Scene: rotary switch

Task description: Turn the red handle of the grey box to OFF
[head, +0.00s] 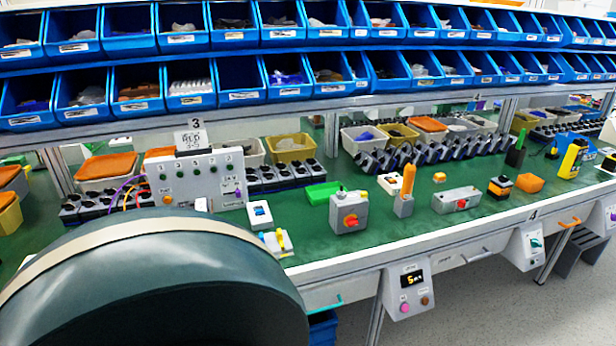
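A grey box (347,199) stands on the green bench top in the middle of the head view, near the front edge. A red handle (351,221) sits on a yellow plate on its front face. The handle is too small in the picture to tell which way it points or to read any OFF mark. Neither of my grippers is in view. A large dark rounded part of my own body fills the lower left and hides the bench there.
On the green bench top (300,219), a white switch block (259,214) stands left of the box. An orange-topped device (408,182) and a long grey box with a red button (456,200) stand right. Blue bins line the shelves above.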

